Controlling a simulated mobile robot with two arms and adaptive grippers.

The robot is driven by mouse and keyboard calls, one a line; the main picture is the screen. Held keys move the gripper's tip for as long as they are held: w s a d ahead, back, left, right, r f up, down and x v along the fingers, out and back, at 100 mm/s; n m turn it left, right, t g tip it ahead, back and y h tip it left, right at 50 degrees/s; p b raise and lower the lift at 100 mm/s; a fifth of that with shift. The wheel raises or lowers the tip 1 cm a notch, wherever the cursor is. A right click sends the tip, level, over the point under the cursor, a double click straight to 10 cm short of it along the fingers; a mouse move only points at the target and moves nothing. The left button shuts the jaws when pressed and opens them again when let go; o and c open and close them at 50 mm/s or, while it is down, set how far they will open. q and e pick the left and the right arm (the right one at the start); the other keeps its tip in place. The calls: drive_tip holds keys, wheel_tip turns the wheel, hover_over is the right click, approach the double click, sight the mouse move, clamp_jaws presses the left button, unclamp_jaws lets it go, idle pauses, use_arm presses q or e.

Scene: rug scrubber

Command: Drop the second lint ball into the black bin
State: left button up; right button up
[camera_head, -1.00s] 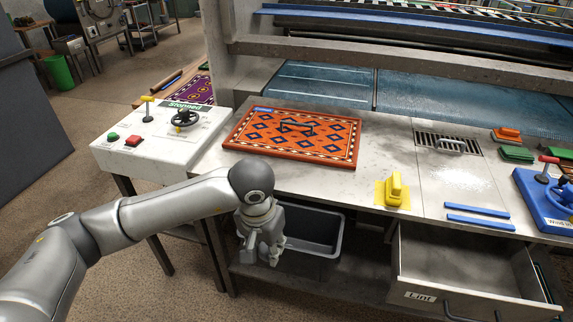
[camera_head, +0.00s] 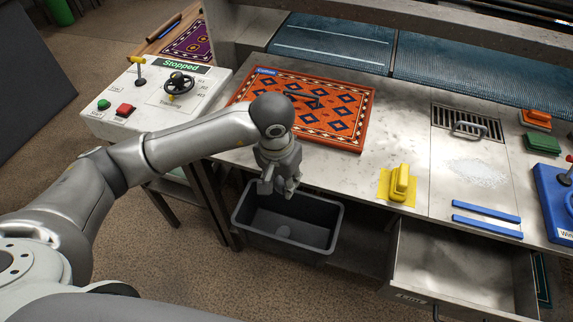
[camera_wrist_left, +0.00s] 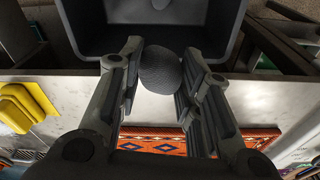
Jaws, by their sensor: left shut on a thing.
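My left gripper (camera_head: 280,187) points down over the back edge of the black bin (camera_head: 322,243). In the left wrist view the gripper (camera_wrist_left: 158,72) is shut on a dark grey, rounded lint ball (camera_wrist_left: 160,70), which sits between its two fingers. The lint ball cannot be made out in the head view. The open bin stands below the worktop edge, and its wall also shows at the top of the left wrist view (camera_wrist_left: 227,25). A paler grey patch lies on the bin's floor; I cannot tell for sure what it is. My right gripper is not in view.
An orange patterned rug (camera_head: 345,110) lies on the worktop behind the gripper. A yellow-handled tool (camera_head: 399,183) and blue strips (camera_head: 487,218) lie to the right. An open drawer (camera_head: 455,265) juts out right of the bin. A control panel (camera_head: 150,95) stands left.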

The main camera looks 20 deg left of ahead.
use_arm(q)
drive_tip(key=shift+s+f, duration=0.2)
drive_tip(key=shift+f, duration=0.25)
wheel_tip(320, 180, down, 4)
drive_tip(key=shift+s+f+b, duration=0.15)
drive_tip(key=shift+f+b, duration=0.1)
drive_tip(key=shift+b, duration=0.55)
drive_tip(key=o, duration=0.8)
drive_tip(key=shift+r, duration=0.1)
wheel_tip(320, 180, up, 12)
drive_tip(key=s, duration=0.1)
drive_tip(key=shift+s+a, duration=0.2)
drive_tip(key=shift+s, duration=0.05)
